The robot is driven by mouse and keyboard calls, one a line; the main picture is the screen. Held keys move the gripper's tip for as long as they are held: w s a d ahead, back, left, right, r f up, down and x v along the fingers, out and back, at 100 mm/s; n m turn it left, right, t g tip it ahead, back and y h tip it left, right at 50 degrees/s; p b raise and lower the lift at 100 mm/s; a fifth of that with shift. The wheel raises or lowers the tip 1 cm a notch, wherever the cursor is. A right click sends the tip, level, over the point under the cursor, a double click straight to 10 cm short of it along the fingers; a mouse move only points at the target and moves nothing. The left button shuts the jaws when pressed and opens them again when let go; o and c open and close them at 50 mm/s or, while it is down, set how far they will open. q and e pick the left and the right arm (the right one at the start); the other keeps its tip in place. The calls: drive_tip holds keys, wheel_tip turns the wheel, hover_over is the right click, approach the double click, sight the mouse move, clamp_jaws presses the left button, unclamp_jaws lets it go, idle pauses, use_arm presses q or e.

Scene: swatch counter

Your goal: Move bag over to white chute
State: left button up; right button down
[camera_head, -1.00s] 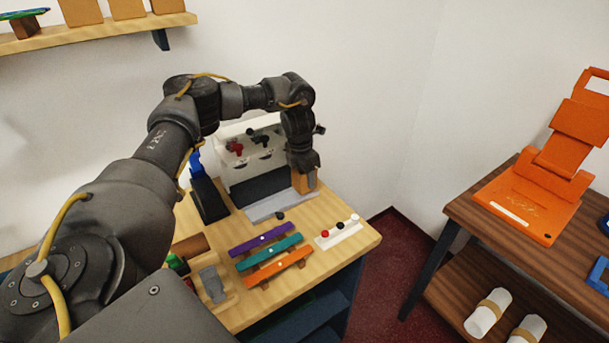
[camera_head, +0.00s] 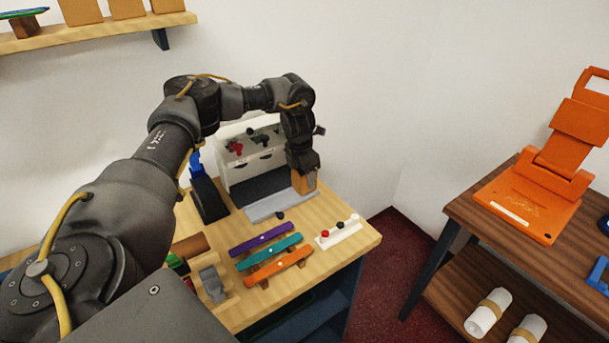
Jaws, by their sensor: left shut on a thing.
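My left gripper (camera_head: 303,169) points down at the right end of the white dispenser-like unit. It is shut on a tan block-shaped thing, which looks like the bag (camera_head: 304,182). I cannot tell which part is the white chute. My right gripper is not in view.
On the wooden counter (camera_head: 343,260) are a grey tray (camera_head: 268,209), purple (camera_head: 261,239), teal (camera_head: 268,252) and orange (camera_head: 277,267) bars, and a white strip with colored knobs (camera_head: 338,232). A brown table (camera_head: 470,222) with an orange device (camera_head: 528,205) stands right, across a floor gap.

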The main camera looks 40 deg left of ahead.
use_arm(q)
drive_tip(key=shift+f, duration=0.45)
idle(0.3)
drive_tip(key=o, duration=1)
drive_tip(key=shift+r, duration=0.2)
drive_tip(key=r, duration=0.7)
drive_tip(key=s+r, duration=0.1)
drive_tip(key=r, duration=0.2)
drive_tip(key=shift+s+a+r, duration=0.1)
drive_tip(key=shift+a+r, duration=0.05)
drive_tip(key=shift+a, duration=0.05)
